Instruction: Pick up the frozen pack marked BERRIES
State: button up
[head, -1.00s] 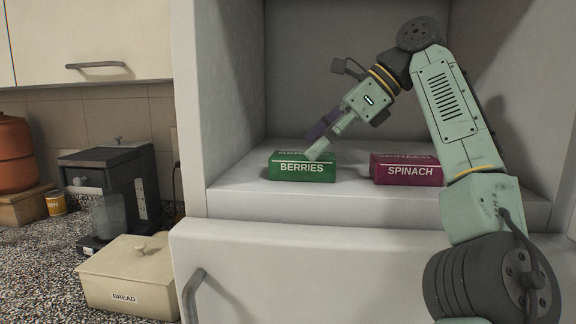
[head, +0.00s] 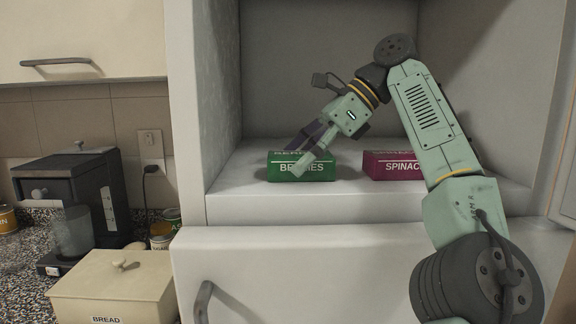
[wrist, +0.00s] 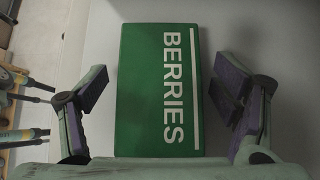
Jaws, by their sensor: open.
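The green pack marked BERRIES (head: 318,172) lies on the white compartment floor in the head view. My gripper (head: 296,158) is at the pack, with a finger in front of part of its label. In the wrist view the pack (wrist: 158,95) lies between the two spread fingers of my gripper (wrist: 158,90), with a gap on each side. The gripper is open and empty. How far the fingertips are above the floor cannot be told.
A dark red pack marked SPINACH (head: 385,166) lies to the right, partly behind my arm. The compartment (head: 222,195) has walls on both sides. A bread box (head: 120,285) and a coffee maker (head: 60,180) stand on the counter at left.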

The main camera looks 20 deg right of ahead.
jog(key=shift+d, duration=0.1)
jog(key=c, duration=1.5)
